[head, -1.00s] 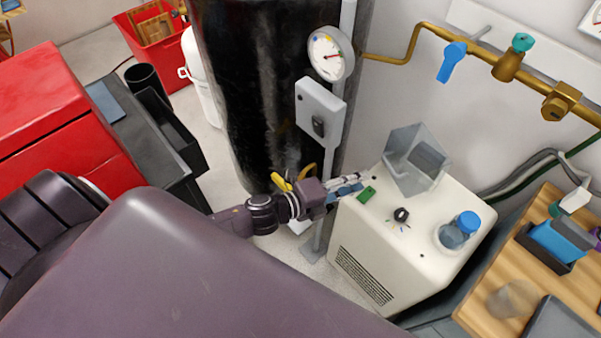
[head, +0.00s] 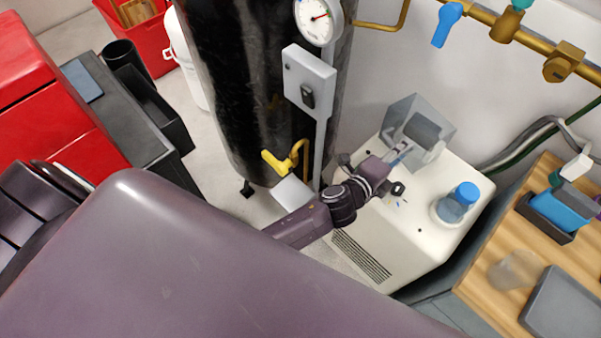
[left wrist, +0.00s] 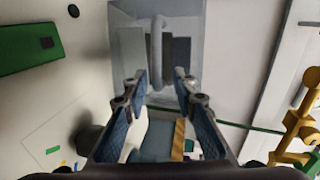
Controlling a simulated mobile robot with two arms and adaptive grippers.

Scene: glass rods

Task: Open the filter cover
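The filter cover appears to be the clear grey box (head: 436,112) at the back of the white unit's top (head: 400,240). A darker grey block shows through it. My left gripper (head: 402,150) is at the near side of this box in the head view. In the left wrist view, the gripper's two blue-padded fingers (left wrist: 160,82) are spread apart with nothing held between them. The clear box (left wrist: 130,35) is straight ahead of the fingertips, with a light vertical bar on it. Whether the fingertips touch it I cannot tell. My right gripper is not in view.
A blue-capped bottle (head: 459,200) and a black knob (head: 398,188) are on the unit. A green plate (left wrist: 30,50) shows in the wrist view. Left of the unit stand a grey post box (head: 309,80), a yellow lever (head: 277,161) and a black tank (head: 255,80).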

